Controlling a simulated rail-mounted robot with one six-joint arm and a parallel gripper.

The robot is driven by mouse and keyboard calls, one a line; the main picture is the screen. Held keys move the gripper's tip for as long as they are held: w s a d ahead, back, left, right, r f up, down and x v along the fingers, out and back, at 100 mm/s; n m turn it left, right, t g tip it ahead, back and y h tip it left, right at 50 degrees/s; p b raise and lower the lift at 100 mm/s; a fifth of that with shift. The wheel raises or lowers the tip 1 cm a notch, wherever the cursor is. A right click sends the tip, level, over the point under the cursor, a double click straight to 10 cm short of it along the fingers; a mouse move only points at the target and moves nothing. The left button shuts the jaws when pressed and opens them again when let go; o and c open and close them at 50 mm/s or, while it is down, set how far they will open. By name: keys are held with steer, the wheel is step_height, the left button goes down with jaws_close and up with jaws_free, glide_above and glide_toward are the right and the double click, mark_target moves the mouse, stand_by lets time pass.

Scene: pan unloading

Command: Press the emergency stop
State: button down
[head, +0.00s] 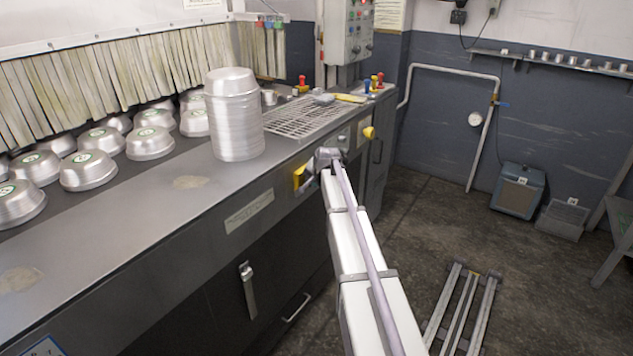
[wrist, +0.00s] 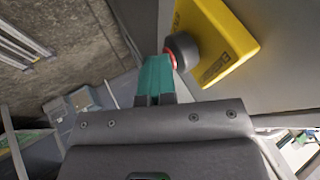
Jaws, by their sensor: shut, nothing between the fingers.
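The emergency stop sits on a yellow housing (wrist: 222,38) on the front of the machine. In the wrist view its grey collar (wrist: 184,50) and a sliver of the red button (wrist: 172,60) show; the rest of the button is hidden behind my fingers. My gripper (wrist: 155,70) has teal fingers, closed together and empty, with their tips right at the red button. I cannot tell whether they touch it. In the head view the yellow housing (head: 301,178) is just left of my gripper, which is mostly hidden behind my wrist; the button is not visible there.
A second yellow fitting (head: 369,133) is farther along the machine front. A stack of metal pans (head: 234,125) stands on the counter (head: 150,225), with several upturned pans behind it. A metal rack (head: 305,120) lies beyond the stack. The floor (head: 430,220) at right is partly clear.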

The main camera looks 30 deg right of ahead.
steer(key=s+d+f+p+v, duration=0.1)
steer(key=s+p+v, duration=0.1)
steer(key=p+v, duration=0.6)
step_height(320, 180, up, 3)
steer(key=shift+s+d+f, duration=0.15)
steer(key=shift+s+d, duration=0.15)
steer(key=shift+s, duration=0.9)
steer(key=s+a+r+n+g+y+p, duration=0.1)
steer(key=s+a+n+g+p, duration=0.4)
steer(key=s+a, duration=2.1)
steer(key=s+r+n+g, duration=0.1)
steer(key=n+g, duration=0.1)
steer(key=n, duration=0.4)
